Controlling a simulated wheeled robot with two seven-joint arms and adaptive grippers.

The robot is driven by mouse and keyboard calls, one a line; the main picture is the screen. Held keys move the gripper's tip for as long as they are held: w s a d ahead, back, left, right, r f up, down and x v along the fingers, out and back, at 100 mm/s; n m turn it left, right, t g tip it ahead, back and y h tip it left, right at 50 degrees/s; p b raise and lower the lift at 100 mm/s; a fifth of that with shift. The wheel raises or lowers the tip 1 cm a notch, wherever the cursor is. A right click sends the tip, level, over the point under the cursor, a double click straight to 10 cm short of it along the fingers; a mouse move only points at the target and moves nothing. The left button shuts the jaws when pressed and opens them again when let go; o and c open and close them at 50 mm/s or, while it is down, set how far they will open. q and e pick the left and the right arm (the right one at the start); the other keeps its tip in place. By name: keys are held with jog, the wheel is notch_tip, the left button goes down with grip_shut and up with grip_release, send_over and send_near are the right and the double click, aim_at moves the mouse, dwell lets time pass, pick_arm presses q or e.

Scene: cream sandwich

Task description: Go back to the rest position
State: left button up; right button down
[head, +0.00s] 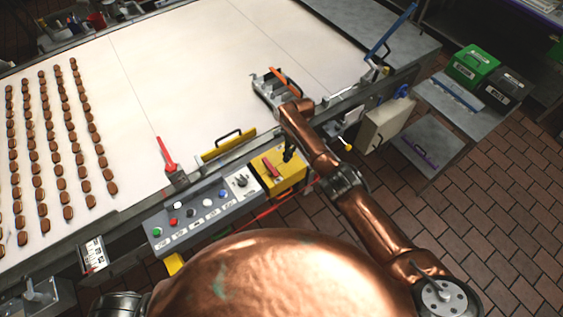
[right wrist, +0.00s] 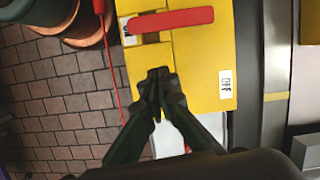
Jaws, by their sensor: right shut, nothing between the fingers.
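My right gripper (head: 288,152) is over the yellow switch box (head: 293,178) at the front edge of the conveyor. In the right wrist view my right gripper (right wrist: 158,82) has its fingertips together with nothing between them. It points toward the yellow box (right wrist: 205,80) with its red handle (right wrist: 170,20). I cannot tell whether the fingertips touch the box. My right arm comes from the lower right in the head view. My left gripper is not in view.
The grey control panel (head: 190,217) with several buttons sits left of the yellow box. Rows of brown biscuits (head: 62,150) lie on the white conveyor belt (head: 200,60). A green box (head: 472,65) and a dark box (head: 505,90) stand on a metal table at right. Brick floor (head: 480,220) is clear.

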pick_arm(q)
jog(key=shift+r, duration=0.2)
pick_arm(e)
jog(key=s+v, duration=0.1)
jog(key=v, duration=0.6)
jog(key=shift+w+d+r, duration=0.25)
jog(key=shift+d+r, duration=0.1)
jog(key=shift+r, duration=0.05)
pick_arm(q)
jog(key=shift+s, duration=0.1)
